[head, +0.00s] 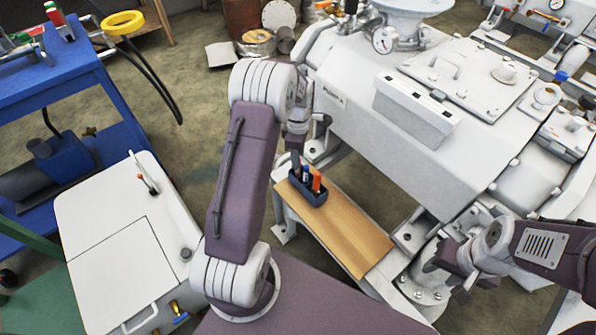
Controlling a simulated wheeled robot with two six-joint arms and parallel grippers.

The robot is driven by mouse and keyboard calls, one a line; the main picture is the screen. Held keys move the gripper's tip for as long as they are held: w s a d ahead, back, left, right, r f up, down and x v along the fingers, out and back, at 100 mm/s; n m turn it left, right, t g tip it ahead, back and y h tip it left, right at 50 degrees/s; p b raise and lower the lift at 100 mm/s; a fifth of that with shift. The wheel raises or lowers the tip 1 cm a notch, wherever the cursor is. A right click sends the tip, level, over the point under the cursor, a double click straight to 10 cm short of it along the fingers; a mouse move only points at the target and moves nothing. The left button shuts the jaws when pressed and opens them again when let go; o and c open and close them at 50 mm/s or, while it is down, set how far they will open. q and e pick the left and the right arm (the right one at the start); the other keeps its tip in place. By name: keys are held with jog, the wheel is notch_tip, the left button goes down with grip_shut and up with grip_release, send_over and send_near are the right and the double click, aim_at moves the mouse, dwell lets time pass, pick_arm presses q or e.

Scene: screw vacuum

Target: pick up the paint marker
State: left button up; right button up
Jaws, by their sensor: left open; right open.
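A small dark blue holder (310,193) stands on a wooden board. An orange-red marker (316,183) and a blue marker (306,172) stand upright in it. I cannot tell which one is the paint marker. My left gripper (296,162) points down just above and beside the holder's left back end. It is open, small and partly hidden by its own wrist, and holds nothing that I can see. My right gripper (432,267) is open and empty at the lower right, beside the metal fittings, well away from the holder.
The wooden board (345,232) is clear in front of the holder. A large white vacuum machine (350,110) rises just behind and right of it. A white cabinet (110,240) and a blue cart (55,85) stand at the left.

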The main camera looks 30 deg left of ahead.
pick_arm(q)
jog(key=shift+f, duration=0.9)
jog(key=shift+r, duration=0.1)
pick_arm(e)
jog(key=shift+f, duration=0.35)
pick_arm(q)
grip_shut()
